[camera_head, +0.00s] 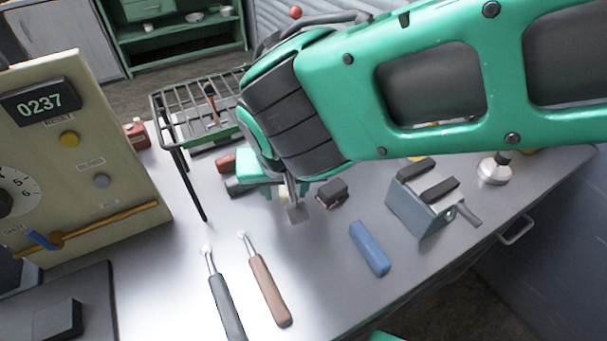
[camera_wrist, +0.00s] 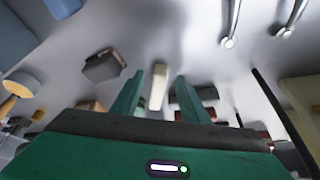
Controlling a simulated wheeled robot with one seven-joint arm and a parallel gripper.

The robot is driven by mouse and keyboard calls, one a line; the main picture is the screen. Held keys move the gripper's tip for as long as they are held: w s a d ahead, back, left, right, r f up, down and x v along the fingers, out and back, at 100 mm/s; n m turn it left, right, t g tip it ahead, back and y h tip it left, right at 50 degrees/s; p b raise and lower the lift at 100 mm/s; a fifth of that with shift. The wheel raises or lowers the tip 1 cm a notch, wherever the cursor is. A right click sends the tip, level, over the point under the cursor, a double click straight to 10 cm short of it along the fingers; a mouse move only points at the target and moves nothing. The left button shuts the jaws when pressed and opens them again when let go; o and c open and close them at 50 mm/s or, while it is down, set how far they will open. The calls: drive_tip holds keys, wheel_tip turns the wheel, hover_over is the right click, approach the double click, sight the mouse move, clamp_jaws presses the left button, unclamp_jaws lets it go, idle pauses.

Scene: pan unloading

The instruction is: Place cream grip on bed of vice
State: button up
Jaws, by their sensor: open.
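The cream grip (camera_wrist: 158,86) is a small pale block on the bench, seen between the two green fingers of my gripper (camera_wrist: 160,75) in the wrist view. My gripper is open, with a finger on either side of it; whether they touch it is unclear. In the head view my gripper (camera_head: 291,195) is low over the bench, and my arm hides much of it; only a bit of the cream grip (camera_head: 283,197) shows. The vice (camera_head: 415,208) is a grey block with two dark jaws and a side handle, standing to the right of my gripper.
A dark brown block (camera_head: 332,193) lies just right of my gripper. A blue grip (camera_head: 370,248) lies before the vice. Black (camera_head: 227,307) and brown (camera_head: 270,290) handled tools lie in front. A wire rack (camera_head: 190,110) stands behind left, beside a control box (camera_head: 90,150).

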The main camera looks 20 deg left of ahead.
clamp_jaws()
drive_tip(key=shift+r, duration=0.2)
